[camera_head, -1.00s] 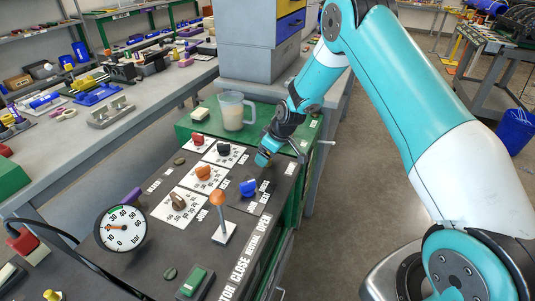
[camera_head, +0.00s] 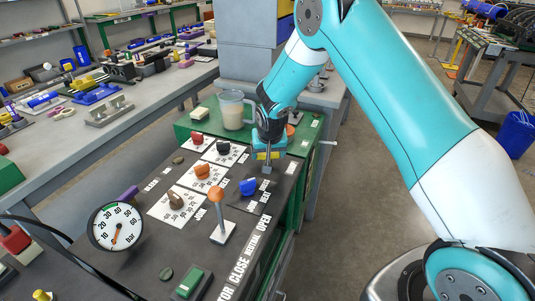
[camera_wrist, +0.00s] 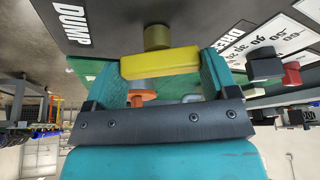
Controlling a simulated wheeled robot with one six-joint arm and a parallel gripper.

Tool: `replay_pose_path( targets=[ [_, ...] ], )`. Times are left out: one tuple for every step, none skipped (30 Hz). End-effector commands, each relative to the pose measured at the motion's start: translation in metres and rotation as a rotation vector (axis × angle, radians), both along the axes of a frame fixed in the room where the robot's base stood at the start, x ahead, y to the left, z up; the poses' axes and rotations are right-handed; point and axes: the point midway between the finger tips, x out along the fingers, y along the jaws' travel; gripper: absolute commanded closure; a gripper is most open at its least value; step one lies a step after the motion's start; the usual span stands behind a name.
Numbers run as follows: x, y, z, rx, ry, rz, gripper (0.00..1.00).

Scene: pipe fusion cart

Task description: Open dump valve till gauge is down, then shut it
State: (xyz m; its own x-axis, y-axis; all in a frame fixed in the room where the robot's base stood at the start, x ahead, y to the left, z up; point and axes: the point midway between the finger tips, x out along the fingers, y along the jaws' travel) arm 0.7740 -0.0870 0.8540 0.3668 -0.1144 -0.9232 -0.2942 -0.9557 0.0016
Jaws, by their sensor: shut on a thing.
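The dump valve has a yellow bar handle (camera_wrist: 160,63) on a brass stem (camera_wrist: 157,37), beside the word DUMP on the dark panel. In the wrist view the handle spans between the two teal fingers of my gripper (camera_wrist: 158,72), which is shut on it. In the head view my gripper (camera_head: 268,148) is at the panel's far right, with a bit of yellow showing at its jaws. Whether the valve is open or shut is unclear. The round white gauge (camera_head: 117,227) is at the left; its orange needle points down, near the low end of the scale.
A blue knob (camera_head: 248,187) and an orange-topped lever (camera_head: 216,195) stand on the panel close to my gripper. Red, black, orange and brown knobs are further left. A jug (camera_head: 231,110) stands behind on the green top.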

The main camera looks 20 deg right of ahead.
Motion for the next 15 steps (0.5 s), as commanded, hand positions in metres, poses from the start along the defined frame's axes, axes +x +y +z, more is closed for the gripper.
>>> replay_pose_path(
  targets=[
    [-0.0008,0.0042,-0.0020,0.004,0.004,-0.033,0.44],
    [-0.0009,0.0042,-0.0021,0.003,0.004,-0.061,0.44],
    [-0.0008,0.0046,-0.0021,0.004,0.004,-0.094,0.44],
    [-0.0008,0.0046,-0.0021,0.004,0.004,-0.120,0.44],
    [-0.0009,0.0045,-0.0021,0.003,0.005,-0.144,0.44],
    [-0.0007,0.0046,-0.0020,0.004,0.005,-0.175,0.44],
    [-0.0005,0.0045,-0.0019,0.004,0.004,-0.197,0.44],
    [-0.0004,0.0046,-0.0018,0.004,0.004,-0.219,0.44],
    [-0.0005,0.0050,-0.0019,0.005,0.004,-0.245,0.44],
    [-0.0005,0.0051,-0.0018,0.005,0.004,-0.263,0.44],
    [-0.0005,0.0050,-0.0018,0.004,0.005,-0.282,0.44],
    [-0.0006,0.0049,-0.0018,0.004,0.006,-0.305,0.44],
    [-0.0006,0.0049,-0.0017,0.004,0.005,-0.318,0.44],
    [-0.0004,0.0049,-0.0016,0.004,0.004,-0.332,0.44],
    [-0.0002,0.0049,-0.0015,0.005,0.004,-0.349,0.44]
  ],
)
